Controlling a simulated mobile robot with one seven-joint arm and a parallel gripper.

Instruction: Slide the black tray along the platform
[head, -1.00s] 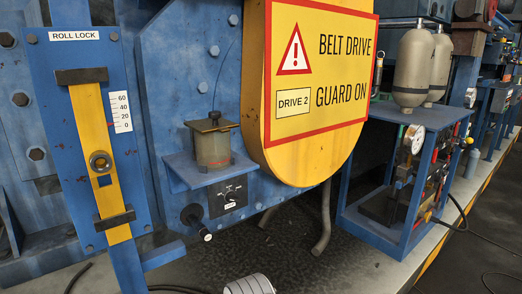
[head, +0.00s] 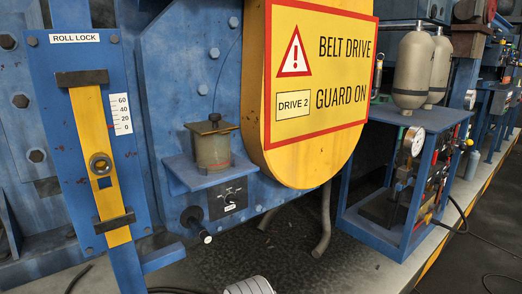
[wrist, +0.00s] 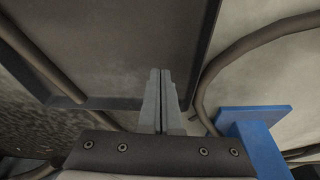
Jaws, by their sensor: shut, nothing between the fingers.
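The black tray (wrist: 110,45) shows in the wrist view as a flat dark panel with a raised rim, filling the upper left and middle. Its near rim runs across the picture behind my fingers. My gripper (wrist: 161,75) is shut and empty, its two fingers together. The fingertips overlap the tray's surface near its right corner in the picture; I cannot tell whether they touch it. The head view does not clearly show the tray. A pale rounded part of my arm (head: 248,286) shows at its bottom edge. The pale platform (wrist: 285,75) shows right of the tray.
A dark hose (wrist: 215,75) curves close to the tray's right side. A blue bracket (wrist: 250,125) stands to the right of my gripper. In the head view, the yellow belt guard (head: 258,110) and a blue frame with grey tanks (head: 405,195) rise behind the platform.

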